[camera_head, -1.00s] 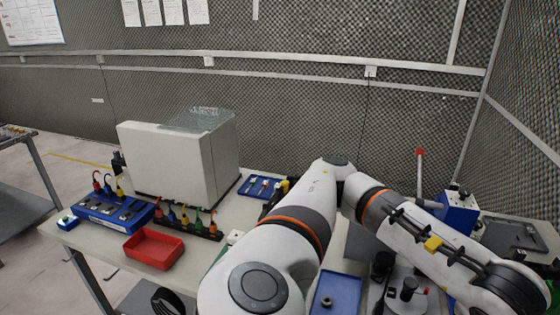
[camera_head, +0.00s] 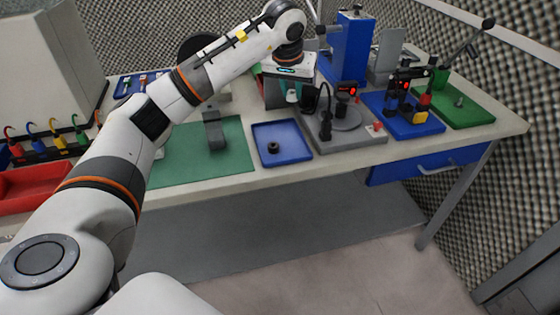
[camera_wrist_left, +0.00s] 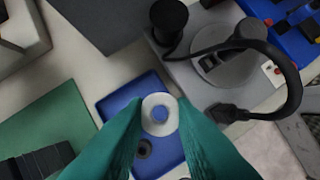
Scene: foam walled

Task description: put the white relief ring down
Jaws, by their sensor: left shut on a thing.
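The white relief ring (camera_wrist_left: 150,102) is between the green fingers of my left gripper (camera_wrist_left: 158,120) in the left wrist view. The gripper is shut on it, and blue shows through its hole. In the head view the ring (camera_head: 292,97) is a small white shape under my left gripper (camera_head: 290,93). Below it is a shallow blue tray (camera_head: 294,150), also in the left wrist view (camera_wrist_left: 120,102). The ring appears above the tray's back part, but its height is unclear. My right gripper is not in view.
A small dark ring (camera_head: 273,148) lies in the tray. A grey fixture (camera_head: 350,141) with a black cable stands right of it. A green mat (camera_head: 225,160) lies to the left. Blue (camera_head: 414,125) and green (camera_head: 467,112) stations stand farther right. The tray's front part is free.

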